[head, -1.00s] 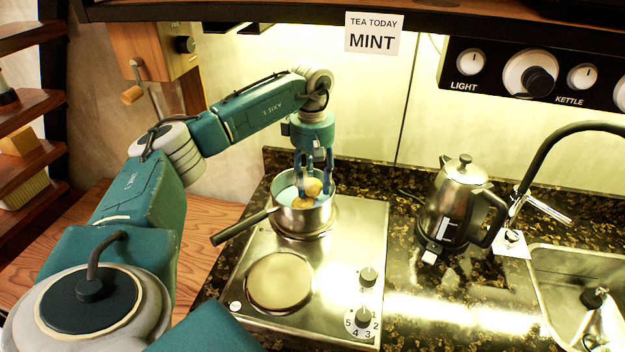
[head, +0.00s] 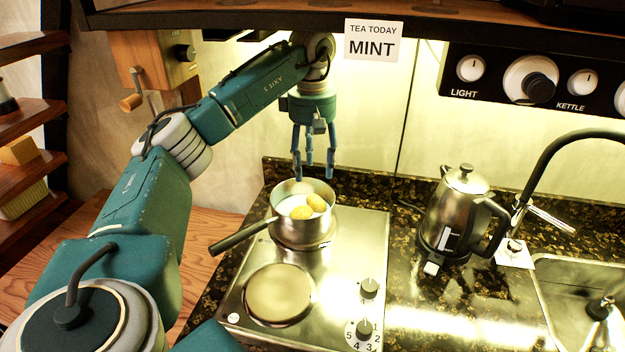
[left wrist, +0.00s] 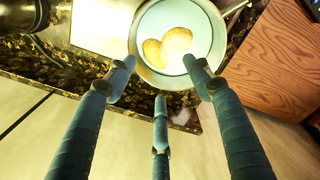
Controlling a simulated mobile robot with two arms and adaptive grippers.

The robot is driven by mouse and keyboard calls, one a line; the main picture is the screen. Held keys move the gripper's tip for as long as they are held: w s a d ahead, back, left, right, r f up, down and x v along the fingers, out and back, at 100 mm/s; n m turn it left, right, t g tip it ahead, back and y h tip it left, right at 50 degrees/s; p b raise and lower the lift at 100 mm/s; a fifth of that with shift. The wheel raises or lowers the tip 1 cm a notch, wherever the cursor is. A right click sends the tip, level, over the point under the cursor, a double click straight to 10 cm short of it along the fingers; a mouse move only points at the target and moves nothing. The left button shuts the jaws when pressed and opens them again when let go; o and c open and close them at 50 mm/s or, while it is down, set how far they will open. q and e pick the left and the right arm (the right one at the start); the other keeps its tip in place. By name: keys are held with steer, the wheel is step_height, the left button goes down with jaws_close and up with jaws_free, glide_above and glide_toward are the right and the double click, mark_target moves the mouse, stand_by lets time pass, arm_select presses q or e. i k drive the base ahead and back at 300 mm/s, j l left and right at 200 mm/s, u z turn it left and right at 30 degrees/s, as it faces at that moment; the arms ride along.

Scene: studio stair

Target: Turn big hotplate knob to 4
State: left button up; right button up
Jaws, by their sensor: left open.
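The hotplate (head: 340,262) is a steel two-burner unit on the dark stone counter. Its big knob appears to be the front one (head: 364,328), on a white dial with numbers; the pointer's setting is too small to read. A second knob (head: 370,288) sits just behind it. A steel saucepan (head: 302,232) with yellow potatoes (head: 308,206) in pale liquid stands on the rear burner. My left gripper (head: 314,172) is open and empty above the pan's back edge, apart from the knobs. The left wrist view shows its spread fingers (left wrist: 160,85) and the potatoes (left wrist: 168,47). My right gripper is out of view.
The bare front burner (head: 278,293) lies left of the knobs. A steel kettle (head: 458,215) stands right of the hotplate, then the sink (head: 575,290) and black tap (head: 540,160). The pan's handle (head: 238,238) sticks out left. A wall control panel (head: 530,75) hangs at upper right.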

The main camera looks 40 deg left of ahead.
mark_target(369, 286)
steer(key=k+l, duration=1.1)
steer(key=k, duration=0.2)
